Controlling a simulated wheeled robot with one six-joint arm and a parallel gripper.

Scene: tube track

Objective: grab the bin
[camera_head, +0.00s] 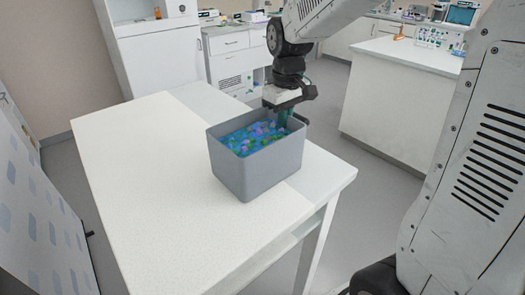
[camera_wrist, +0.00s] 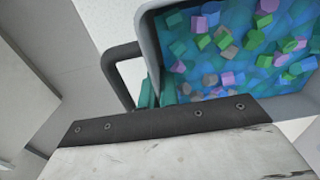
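The bin (camera_head: 262,172) is a grey, open-topped box standing upright on the white table. It is filled with small blue, green, purple and pink pieces. My gripper (camera_head: 285,117) points down at the bin's far rim, near its right corner. In the wrist view, the teal fingertips (camera_wrist: 157,94) sit close together at the bin's grey wall (camera_wrist: 149,45), seemingly one on each side. Whether the fingers press on the wall cannot be told.
The white table (camera_head: 135,150) is bare to the left and front of the bin. A white counter (camera_head: 400,100) with small items stands at the right, beyond a strip of open floor. Cabinets (camera_head: 235,55) line the back. A pale panel stands at the left edge.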

